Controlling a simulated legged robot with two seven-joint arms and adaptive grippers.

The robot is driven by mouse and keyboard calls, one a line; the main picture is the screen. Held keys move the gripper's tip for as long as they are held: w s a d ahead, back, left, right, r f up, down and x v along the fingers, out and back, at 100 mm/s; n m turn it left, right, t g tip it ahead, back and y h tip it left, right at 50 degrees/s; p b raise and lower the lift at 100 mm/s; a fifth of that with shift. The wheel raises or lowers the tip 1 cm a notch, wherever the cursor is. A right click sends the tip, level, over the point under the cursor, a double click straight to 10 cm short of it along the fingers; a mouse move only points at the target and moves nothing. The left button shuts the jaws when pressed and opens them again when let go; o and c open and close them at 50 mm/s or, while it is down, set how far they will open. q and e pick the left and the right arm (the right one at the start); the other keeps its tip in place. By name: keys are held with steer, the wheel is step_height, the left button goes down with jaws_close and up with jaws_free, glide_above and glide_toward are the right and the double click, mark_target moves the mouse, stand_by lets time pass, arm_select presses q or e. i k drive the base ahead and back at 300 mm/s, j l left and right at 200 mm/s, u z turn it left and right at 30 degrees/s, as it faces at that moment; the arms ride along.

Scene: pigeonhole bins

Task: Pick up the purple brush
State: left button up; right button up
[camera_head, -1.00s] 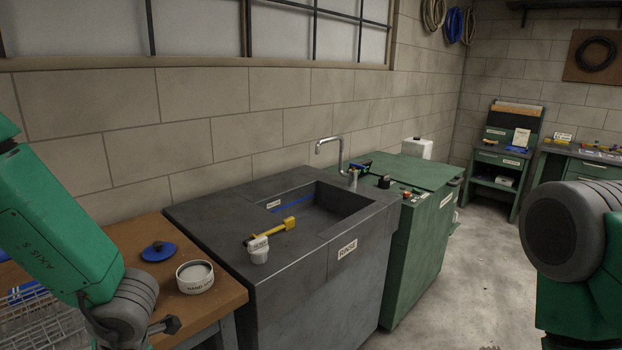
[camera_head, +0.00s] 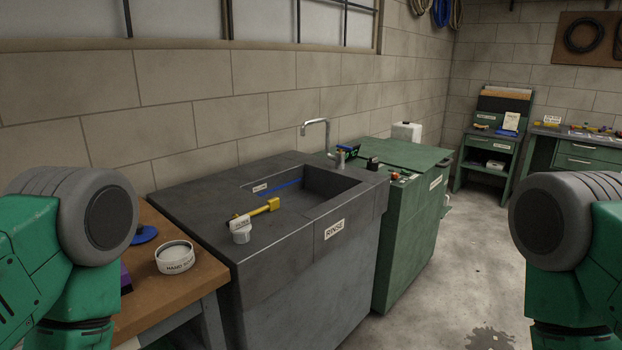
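A small purple object (camera_head: 126,278) shows on the wooden bench at the lower left. My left arm hides most of it, so I cannot tell whether it is the purple brush. No other purple thing shows. A yellow-handled tool (camera_head: 262,210) lies on the sink's left rim beside a white cup (camera_head: 241,232). Only green and grey links of my two arms show, at the left and right edges. Neither gripper is in view.
The wooden bench (camera_head: 205,275) holds a round tin (camera_head: 174,258) and a blue disc (camera_head: 146,234). A dark sink unit (camera_head: 300,255) labelled RINSE stands beside it, then a green cabinet (camera_head: 410,230). Open concrete floor (camera_head: 455,275) lies to the right.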

mark_target(126, 285)
steer(key=k+u, duration=0.15)
steer(key=u, duration=1)
